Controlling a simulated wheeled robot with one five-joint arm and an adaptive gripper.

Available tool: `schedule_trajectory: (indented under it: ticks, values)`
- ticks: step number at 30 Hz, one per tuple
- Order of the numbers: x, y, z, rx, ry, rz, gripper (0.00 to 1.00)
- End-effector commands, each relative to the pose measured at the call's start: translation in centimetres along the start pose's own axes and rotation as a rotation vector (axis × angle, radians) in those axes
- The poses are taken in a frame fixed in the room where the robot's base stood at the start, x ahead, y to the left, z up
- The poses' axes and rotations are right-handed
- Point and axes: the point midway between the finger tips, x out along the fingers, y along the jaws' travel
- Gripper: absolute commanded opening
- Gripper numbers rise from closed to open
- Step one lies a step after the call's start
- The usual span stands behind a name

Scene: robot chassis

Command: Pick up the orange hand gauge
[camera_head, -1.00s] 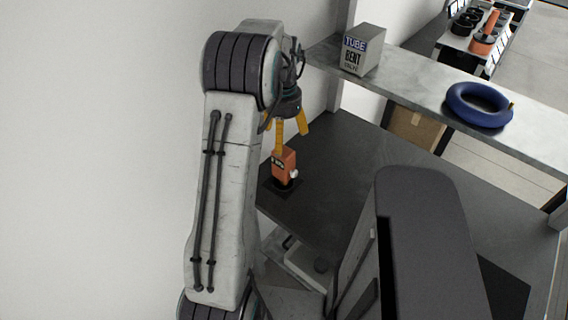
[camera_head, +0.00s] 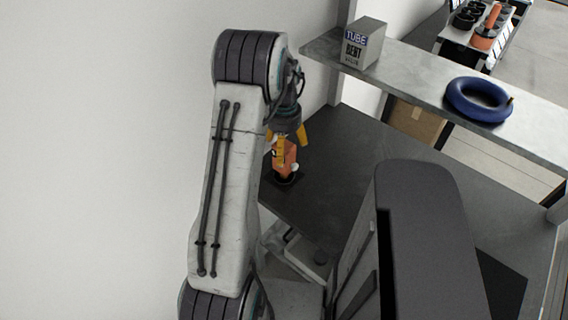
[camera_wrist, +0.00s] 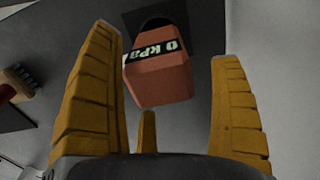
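The orange hand gauge (camera_head: 285,158) stands on a dark square base on the dark tabletop (camera_head: 330,180), beside my arm in the head view. In the wrist view the gauge (camera_wrist: 158,78) shows a black label reading "0 kPa". My gripper (camera_head: 288,138) has yellow fingers and is open, lowered around the upper part of the gauge. In the wrist view my gripper (camera_wrist: 172,90) has fingers to the left and right of the gauge, with gaps on both sides, and a third shorter finger below it. No finger appears to press on it.
A grey shelf (camera_head: 420,85) above the table holds a box marked "TUBE BENT" (camera_head: 361,45) and a blue inflated tube (camera_head: 479,100). A cardboard box (camera_head: 413,122) sits beneath the shelf. A white wall is at the left.

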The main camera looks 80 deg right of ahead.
Motion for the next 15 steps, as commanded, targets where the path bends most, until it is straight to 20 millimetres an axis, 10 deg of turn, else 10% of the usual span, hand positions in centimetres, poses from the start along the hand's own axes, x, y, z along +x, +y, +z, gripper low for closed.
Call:
schedule_trajectory:
  ticks: [15]
  values:
    - [-0.04,0.0,0.0,0.0,0.0,0.0,0.38]
